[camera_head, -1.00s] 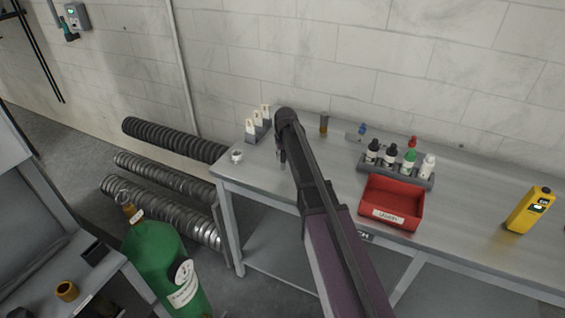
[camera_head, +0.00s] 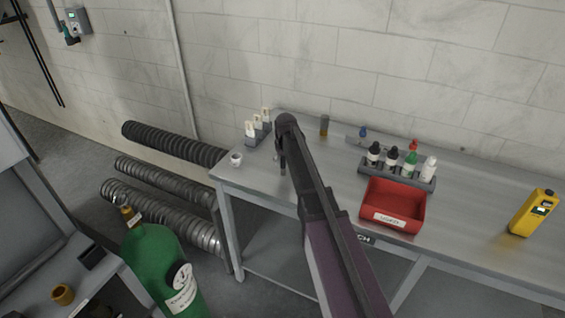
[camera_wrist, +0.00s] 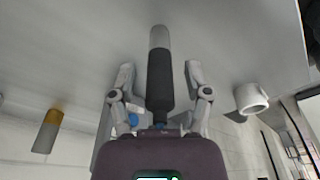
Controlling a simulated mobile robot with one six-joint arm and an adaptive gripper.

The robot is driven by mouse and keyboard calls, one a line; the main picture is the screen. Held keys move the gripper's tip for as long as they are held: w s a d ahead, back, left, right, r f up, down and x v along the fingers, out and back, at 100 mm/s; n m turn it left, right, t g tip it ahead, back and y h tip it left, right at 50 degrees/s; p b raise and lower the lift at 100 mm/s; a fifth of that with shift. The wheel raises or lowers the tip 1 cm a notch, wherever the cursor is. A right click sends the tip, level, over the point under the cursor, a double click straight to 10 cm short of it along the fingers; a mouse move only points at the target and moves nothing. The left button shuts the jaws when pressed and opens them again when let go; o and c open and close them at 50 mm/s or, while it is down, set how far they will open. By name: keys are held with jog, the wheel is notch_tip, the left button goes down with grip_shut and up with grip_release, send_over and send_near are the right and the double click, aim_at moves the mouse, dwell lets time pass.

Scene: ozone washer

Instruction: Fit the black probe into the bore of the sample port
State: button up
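The black probe (camera_wrist: 160,78), with its light grey end (camera_wrist: 160,38), shows between the two fingers of my gripper (camera_wrist: 159,74) in the wrist view. A gap shows on both sides of it, so the fingers look open around it and not closed on it. I cannot tell whether the probe stands on the bench. In the head view my arm mostly hides it. A small white cup-like piece (camera_head: 236,159) with a round opening sits at the bench's left corner. It also shows right of my gripper in the wrist view (camera_wrist: 251,98). I cannot confirm that it is the sample port.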

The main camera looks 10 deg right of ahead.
jog(key=shift+r, duration=0.2)
notch_tip(320, 180, up, 12)
jog(key=s+p, duration=0.1)
jog(key=p, duration=1.1)
jog(key=shift+s+d, duration=0.15)
jog(key=shift+s, duration=0.25)
jog(key=shift+f, duration=0.15)
dwell(0.4)
jog(key=s+m+g, duration=0.1)
jog(key=s, duration=2.8)
jog(key=shift+m+g, duration=0.4)
jog(key=shift+o, duration=0.4)
jog(key=shift+w+f, duration=0.1)
jog(key=w+r+n+p, duration=0.1)
jog(key=w+r+p, duration=0.1)
jog(key=w, duration=2.8)
jog(key=shift+r+n+p, duration=0.3)
jog(key=shift+n+p, duration=0.05)
jog(key=shift+n, duration=0.05)
jog(key=shift+f, duration=0.1)
